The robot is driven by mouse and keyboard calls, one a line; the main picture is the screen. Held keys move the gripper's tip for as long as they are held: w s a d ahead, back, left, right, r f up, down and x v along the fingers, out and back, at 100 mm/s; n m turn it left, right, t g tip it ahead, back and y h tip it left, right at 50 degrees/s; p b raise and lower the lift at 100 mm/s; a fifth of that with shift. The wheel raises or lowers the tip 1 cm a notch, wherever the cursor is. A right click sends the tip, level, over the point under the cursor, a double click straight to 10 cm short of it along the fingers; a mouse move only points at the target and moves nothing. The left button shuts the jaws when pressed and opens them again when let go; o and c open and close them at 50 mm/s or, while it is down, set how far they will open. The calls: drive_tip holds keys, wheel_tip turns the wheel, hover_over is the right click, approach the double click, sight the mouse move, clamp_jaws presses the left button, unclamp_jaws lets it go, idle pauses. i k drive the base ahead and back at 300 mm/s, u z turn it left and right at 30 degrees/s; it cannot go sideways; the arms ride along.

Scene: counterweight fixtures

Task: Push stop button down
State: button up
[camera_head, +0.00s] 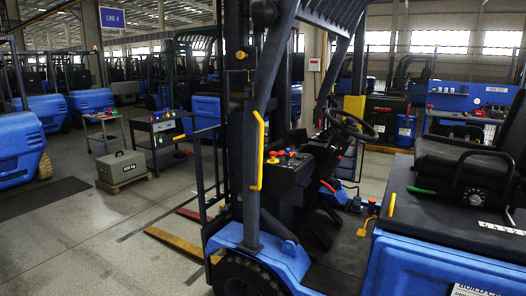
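A blue forklift with a dark mast and frame fills the middle and right of the head view. Its dark control console (288,174) stands left of the steering wheel (350,124). On top of the console are small red knobs (281,153) and, at its left end, a small red-topped yellow piece (272,158) that looks like a stop button. It is too small to tell whether the button is up or pressed. My gripper is not in view, and nothing is seen touching the console.
The mast (241,120) and a yellow grab bar (257,150) stand just left of the console. The seat (465,155) is at right. A grey counterweight block (124,167) sits on a pallet at left, near a dark cart (160,140). The floor (85,235) at front left is clear.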

sight(272, 153)
drive_tip(key=i, duration=0.95)
